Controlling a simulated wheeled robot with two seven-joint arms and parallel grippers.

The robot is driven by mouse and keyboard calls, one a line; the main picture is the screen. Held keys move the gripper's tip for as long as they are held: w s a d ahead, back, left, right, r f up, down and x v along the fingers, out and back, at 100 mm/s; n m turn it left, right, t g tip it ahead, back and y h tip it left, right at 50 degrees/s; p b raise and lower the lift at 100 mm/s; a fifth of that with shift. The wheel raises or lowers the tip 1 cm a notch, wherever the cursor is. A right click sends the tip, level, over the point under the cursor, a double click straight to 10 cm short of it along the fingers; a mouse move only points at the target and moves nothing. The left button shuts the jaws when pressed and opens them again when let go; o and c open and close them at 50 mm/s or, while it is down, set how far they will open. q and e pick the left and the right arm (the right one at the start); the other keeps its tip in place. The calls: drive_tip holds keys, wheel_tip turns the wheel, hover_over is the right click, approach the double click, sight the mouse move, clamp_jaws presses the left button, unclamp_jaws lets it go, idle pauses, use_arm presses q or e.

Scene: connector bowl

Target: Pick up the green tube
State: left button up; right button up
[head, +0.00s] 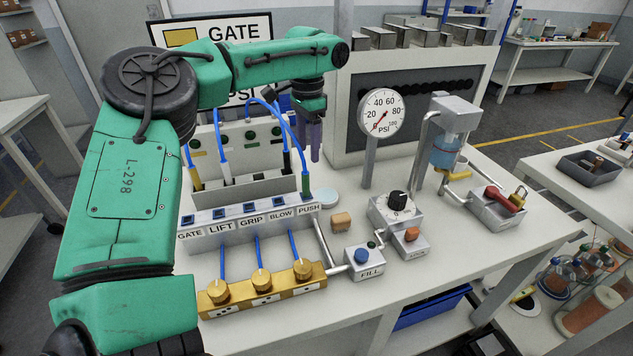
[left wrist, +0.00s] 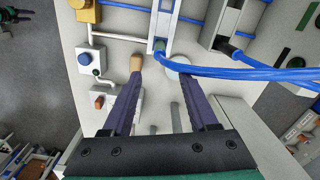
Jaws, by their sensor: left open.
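The green tube (head: 306,186) stands upright at the PUSH end of the labelled block (head: 255,221). A blue hose rises from its top and arcs back to the left. In the left wrist view the green tube (left wrist: 160,46) shows as a small green end just beyond my fingertips. My left gripper (head: 310,152) is open and empty, its purple fingers pointing down behind and above the tube. In the left wrist view the fingers (left wrist: 161,80) are spread apart, with the tube ahead of the gap, not between them. My right gripper is not in view.
A white-ended tube (head: 226,172) and a yellow-ended tube (head: 196,180) stand left in a grey rack. A pressure gauge (head: 382,112) stands to the right. A wooden block (head: 341,222), FILL box (head: 364,263) and brass valve block (head: 262,288) are in front.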

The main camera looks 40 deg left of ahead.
sight(306, 184)
use_arm(q)
drive_tip(key=f, duration=0.1)
drive_tip(key=s+f, duration=0.1)
drive_tip(key=f, duration=0.2)
drive_tip(key=shift+s+a+p, duration=0.15)
drive_tip(key=shift+s+p, duration=0.2)
drive_tip(key=f+p, duration=0.1)
drive_tip(key=f, duration=0.3)
drive_tip(key=w+f+p, duration=0.1)
drive_tip(key=f, duration=0.2)
drive_tip(key=shift+p, duration=0.3)
drive_tip(key=shift+s+f, duration=0.15)
drive_tip(key=shift+f, duration=0.05)
drive_tip(key=shift+c, duration=0.5)
clamp_jaws()
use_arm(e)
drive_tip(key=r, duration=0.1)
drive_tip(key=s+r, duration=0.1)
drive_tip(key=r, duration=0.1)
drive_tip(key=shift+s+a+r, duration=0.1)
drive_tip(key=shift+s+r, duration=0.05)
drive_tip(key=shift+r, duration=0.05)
